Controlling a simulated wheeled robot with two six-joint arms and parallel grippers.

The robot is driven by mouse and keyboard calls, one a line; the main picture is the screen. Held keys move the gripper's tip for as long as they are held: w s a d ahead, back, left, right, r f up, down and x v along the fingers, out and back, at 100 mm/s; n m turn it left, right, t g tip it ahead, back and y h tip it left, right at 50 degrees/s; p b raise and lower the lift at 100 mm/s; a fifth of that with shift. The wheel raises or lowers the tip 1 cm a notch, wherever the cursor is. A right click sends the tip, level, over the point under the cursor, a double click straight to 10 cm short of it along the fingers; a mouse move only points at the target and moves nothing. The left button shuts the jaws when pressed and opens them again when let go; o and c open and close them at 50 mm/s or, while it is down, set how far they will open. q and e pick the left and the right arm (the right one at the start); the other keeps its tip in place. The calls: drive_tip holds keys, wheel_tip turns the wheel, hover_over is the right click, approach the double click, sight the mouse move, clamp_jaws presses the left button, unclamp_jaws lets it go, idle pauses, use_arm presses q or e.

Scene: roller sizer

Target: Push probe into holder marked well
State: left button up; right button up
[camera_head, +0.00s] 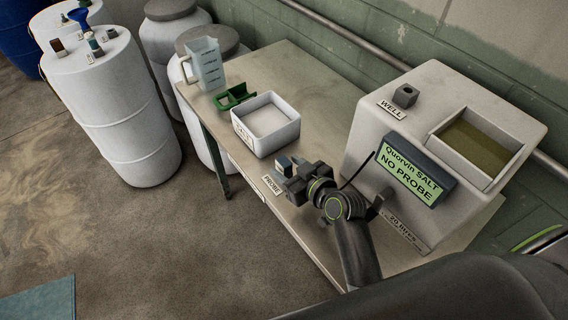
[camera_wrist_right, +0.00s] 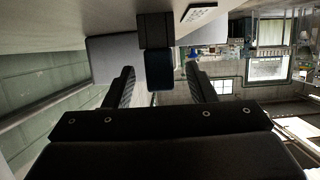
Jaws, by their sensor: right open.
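The probe (camera_head: 284,165), a small dark and blue-grey block, is at the table's front edge by a PROBE label (camera_head: 272,185). In the right wrist view the probe (camera_wrist_right: 158,68) shows between my fingertips, with gaps at both sides. My right gripper (camera_head: 291,178) is open at the probe; whether the fingers reach around it or stop just short, I cannot tell. The holder (camera_head: 405,96), a small grey block with a dark hole, stands on top of the white machine behind the WELL label (camera_head: 391,109). My left gripper is out of view.
The white machine (camera_head: 365,140) has a display (camera_head: 412,170) reading "Quorvin SALT NO PROBE" and an open bin (camera_head: 475,150). A white SALT tray (camera_head: 267,141), a green scoop (camera_head: 235,97) and a clear jug (camera_head: 205,65) stand left on the table. Some tabletop (camera_head: 318,112) is bare.

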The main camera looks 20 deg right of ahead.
sight(284, 161)
drive_tip(key=shift+x, duration=1.2)
drive_tip(key=shift+c, duration=0.3)
drive_tip(key=c, duration=1)
drive_tip(key=shift+r, duration=0.1)
wheel_tip(284, 161, up, 10)
drive_tip(key=shift+f+p, duration=0.1)
drive_tip(key=shift+p, duration=0.2)
